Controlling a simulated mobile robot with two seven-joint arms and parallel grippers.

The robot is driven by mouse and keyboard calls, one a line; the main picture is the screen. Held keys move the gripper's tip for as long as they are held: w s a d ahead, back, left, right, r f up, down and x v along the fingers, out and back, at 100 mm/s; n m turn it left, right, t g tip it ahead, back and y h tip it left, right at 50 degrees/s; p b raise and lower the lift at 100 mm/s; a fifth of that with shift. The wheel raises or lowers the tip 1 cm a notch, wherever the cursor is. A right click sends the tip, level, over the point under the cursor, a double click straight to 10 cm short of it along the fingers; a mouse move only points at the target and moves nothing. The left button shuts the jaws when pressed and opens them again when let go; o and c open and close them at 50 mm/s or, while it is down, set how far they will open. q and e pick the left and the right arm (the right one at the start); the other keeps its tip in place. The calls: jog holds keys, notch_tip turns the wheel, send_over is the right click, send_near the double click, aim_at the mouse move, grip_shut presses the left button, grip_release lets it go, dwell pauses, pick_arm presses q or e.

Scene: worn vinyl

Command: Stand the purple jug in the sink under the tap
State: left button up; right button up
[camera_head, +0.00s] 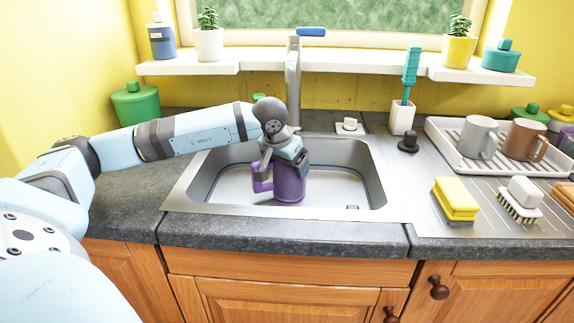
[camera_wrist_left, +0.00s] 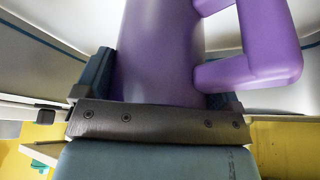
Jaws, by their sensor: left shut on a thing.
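The purple jug (camera_head: 289,185) is upright inside the sink (camera_head: 222,182) in the head view, just in front of the tap (camera_head: 293,82). Its handle points left. My left gripper (camera_head: 284,152) is shut on the jug near its top and hides its upper part. In the left wrist view, the purple jug (camera_wrist_left: 158,50) stands between the two fingers of my left gripper (camera_wrist_left: 160,95), with its handle on the right. I cannot tell whether the jug's base touches the sink floor. My right gripper is not in view.
Right of the sink are a dark stopper (camera_head: 408,142), a yellow sponge (camera_head: 456,198), a brush (camera_head: 521,198) and a rack (camera_head: 461,160) with mugs. A white holder (camera_head: 402,117) with a teal brush stands behind. A shelf (camera_head: 350,64) runs along the window. The sink around the jug is clear.

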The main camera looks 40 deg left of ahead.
pick_arm(q)
jog(key=shift+f, duration=0.2)
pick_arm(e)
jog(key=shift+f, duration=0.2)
pick_arm(q)
jog(key=o, duration=0.7)
jog(key=shift+s+r, duration=0.1)
jog(key=shift+r, duration=0.5)
jog(key=p+v, duration=0.2)
jog(key=v, duration=0.9)
jog(key=shift+s, duration=0.1)
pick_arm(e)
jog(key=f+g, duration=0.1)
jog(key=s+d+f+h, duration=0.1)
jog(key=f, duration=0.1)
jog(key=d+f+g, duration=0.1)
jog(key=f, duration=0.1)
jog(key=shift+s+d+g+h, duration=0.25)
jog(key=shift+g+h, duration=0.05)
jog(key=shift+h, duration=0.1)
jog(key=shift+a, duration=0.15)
pick_arm(q)
jog(key=shift+r+p, duration=0.15)
jog(key=shift+p, duration=0.2)
